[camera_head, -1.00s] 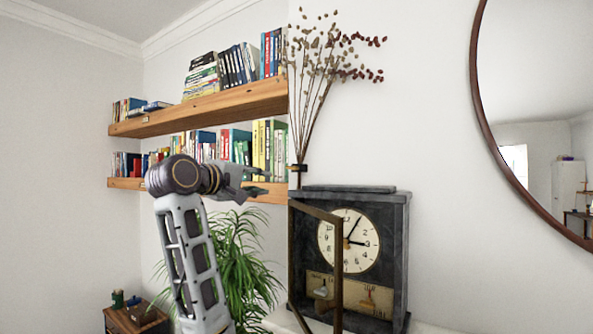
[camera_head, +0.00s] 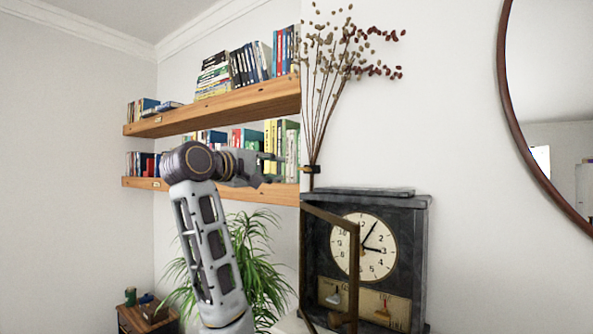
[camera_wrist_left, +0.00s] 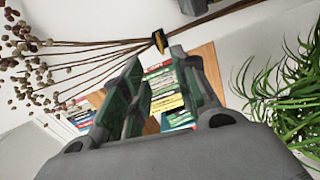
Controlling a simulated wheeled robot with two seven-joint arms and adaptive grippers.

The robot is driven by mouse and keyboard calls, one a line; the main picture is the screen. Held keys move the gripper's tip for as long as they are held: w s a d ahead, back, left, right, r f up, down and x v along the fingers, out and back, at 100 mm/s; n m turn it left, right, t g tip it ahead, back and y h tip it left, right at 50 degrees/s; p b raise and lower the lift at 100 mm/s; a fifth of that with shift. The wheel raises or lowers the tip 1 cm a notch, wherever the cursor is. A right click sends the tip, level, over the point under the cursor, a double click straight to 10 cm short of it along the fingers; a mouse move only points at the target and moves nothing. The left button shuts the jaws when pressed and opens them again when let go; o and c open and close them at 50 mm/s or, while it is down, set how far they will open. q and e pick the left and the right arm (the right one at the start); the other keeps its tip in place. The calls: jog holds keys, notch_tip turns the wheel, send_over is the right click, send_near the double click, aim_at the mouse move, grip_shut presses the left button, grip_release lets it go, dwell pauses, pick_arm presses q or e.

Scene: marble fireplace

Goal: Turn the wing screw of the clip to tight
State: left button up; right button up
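The small dark clip (camera_head: 311,169) sits on the white wall, around the lower stems of the dried flowers, just above the clock. In the left wrist view the clip (camera_wrist_left: 158,42) shows a small yellowish part, beyond the fingertips. The wing screw is too small to make out, so its position cannot be told. My left gripper (camera_head: 276,169) is left of the clip, at about its height in the picture, with a gap between them. In the left wrist view its two fingers (camera_wrist_left: 160,64) stand apart with nothing between them. My right gripper is not in view.
A dark mantel clock (camera_head: 417,250) with its glass door (camera_head: 354,262) swung open stands below the clip. Dried stems (camera_head: 326,100) rise above it. Wooden shelves (camera_head: 215,110) with books are behind my left arm. A plant (camera_head: 262,275) is below, and a round mirror (camera_head: 520,130) at right.

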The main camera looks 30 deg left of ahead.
aim_at(302, 168)
pick_arm(q)
jog(key=w+p, duration=0.1)
jog(key=w, duration=0.2)
jog(key=w+d+p, duration=0.1)
jog(key=w, duration=0.3)
jog(key=w+p, duration=0.1)
jog(key=w, duration=0.3)
jog(key=shift+w+d+r+p, duration=0.1)
jog(key=shift+d+p, duration=0.2)
jog(key=shift+p, duration=0.05)
jog(key=shift+w+d, duration=0.15)
jog(key=shift+w, duration=0.8)
grip_shut()
